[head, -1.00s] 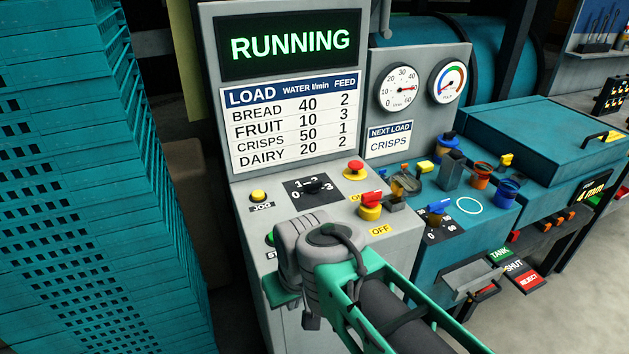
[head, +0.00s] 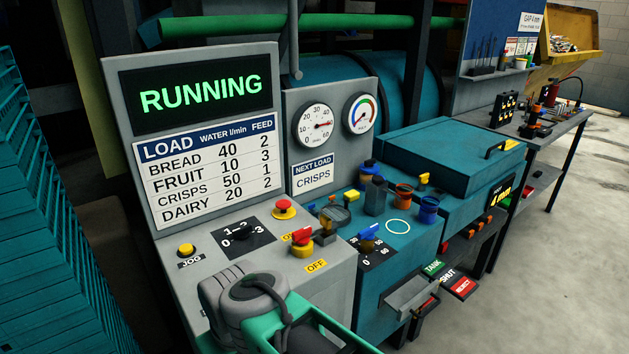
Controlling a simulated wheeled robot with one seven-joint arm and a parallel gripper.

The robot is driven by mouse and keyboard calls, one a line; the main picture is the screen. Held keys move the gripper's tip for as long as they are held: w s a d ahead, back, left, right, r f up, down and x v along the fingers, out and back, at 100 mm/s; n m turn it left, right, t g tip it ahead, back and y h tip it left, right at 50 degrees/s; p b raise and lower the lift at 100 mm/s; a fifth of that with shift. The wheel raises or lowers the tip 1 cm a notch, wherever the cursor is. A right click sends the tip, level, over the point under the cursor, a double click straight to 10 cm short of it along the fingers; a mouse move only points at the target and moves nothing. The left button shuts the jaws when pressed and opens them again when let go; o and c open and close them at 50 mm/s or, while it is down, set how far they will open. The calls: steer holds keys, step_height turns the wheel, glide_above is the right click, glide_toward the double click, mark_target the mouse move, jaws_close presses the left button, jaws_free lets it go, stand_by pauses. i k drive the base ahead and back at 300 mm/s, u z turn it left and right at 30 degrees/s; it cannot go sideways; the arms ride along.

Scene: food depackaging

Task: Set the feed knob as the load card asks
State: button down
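The feed knob (head: 242,234) is a small black knob on a dark plate marked 0 to 3, on the grey console top. Its pointer is too small to read. The load card (head: 313,175) reads "NEXT LOAD CRISPS". The load table (head: 207,170) lists crisps with water 50 and feed 1. The display (head: 205,95) above it reads RUNNING. My grey and teal arm rises in front of the console, below the knob plate. I cannot make out my gripper's fingers.
A yellow jog button (head: 186,250), a red stop button (head: 284,208) and a red-and-yellow switch (head: 302,242) surround the knob plate. A blue knob (head: 368,238) sits on the teal panel to the right. Two gauges (head: 316,125) stand behind.

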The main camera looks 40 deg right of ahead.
mark_target(242, 233)
steer(key=k, duration=1.3)
steer(key=z, duration=0.8)
steer(key=i, duration=1.25)
steer(key=u, duration=0.6)
steer(key=i, duration=0.7)
steer(key=u, duration=0.1)
